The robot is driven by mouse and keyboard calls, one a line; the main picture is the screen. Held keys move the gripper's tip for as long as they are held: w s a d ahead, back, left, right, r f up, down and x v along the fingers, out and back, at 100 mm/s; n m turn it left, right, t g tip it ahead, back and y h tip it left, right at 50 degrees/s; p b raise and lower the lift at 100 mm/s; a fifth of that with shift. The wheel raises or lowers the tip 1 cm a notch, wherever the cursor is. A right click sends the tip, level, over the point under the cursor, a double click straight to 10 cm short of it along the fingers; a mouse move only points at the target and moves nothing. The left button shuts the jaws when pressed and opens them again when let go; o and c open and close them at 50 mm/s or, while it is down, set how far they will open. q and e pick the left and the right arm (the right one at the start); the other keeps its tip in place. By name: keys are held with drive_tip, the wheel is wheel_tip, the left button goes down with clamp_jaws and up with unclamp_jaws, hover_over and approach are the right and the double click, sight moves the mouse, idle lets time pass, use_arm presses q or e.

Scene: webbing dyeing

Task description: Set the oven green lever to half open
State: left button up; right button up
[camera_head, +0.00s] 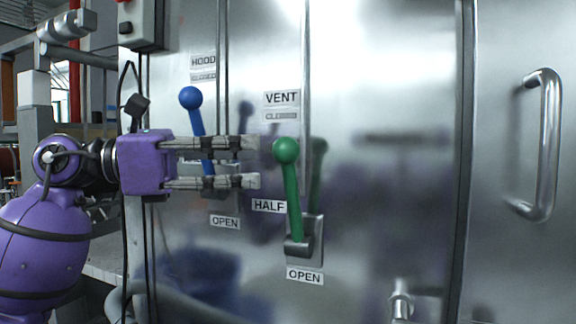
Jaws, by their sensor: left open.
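The green lever (292,195) stands nearly upright on the steel oven front, leaning slightly left. Its ball knob is just below the VENT and CLOSED labels (281,106). Its pivot bracket (310,245) is low, just above the OPEN label (304,275). The HALF label (268,205) is left of the shaft. My left gripper (256,162) reaches in from the left, with its fingers level, apart and empty. Its tips end just left of the green knob and do not appear to touch it. My right gripper is not in view.
A blue lever (196,120) with HOOD labels (203,62) is behind my left fingers, partly hidden. A door handle (549,145) is at the right, and a small metal fitting (401,304) sticks out low down.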

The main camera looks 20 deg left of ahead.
sight(286, 151)
use_arm(q)
drive_tip(key=x, duration=0.2)
drive_tip(key=p+x, duration=0.1)
drive_tip(key=r+x, duration=0.1)
drive_tip(key=x, duration=0.1)
drive_tip(key=shift+w+d, duration=0.2)
drive_tip(key=shift+d, duration=0.05)
drive_tip(key=shift+w+d+f+p, duration=0.1)
drive_tip(key=shift+w+d+p, duration=0.3)
drive_tip(key=shift+d, duration=0.25)
drive_tip(key=c, duration=1)
clamp_jaws()
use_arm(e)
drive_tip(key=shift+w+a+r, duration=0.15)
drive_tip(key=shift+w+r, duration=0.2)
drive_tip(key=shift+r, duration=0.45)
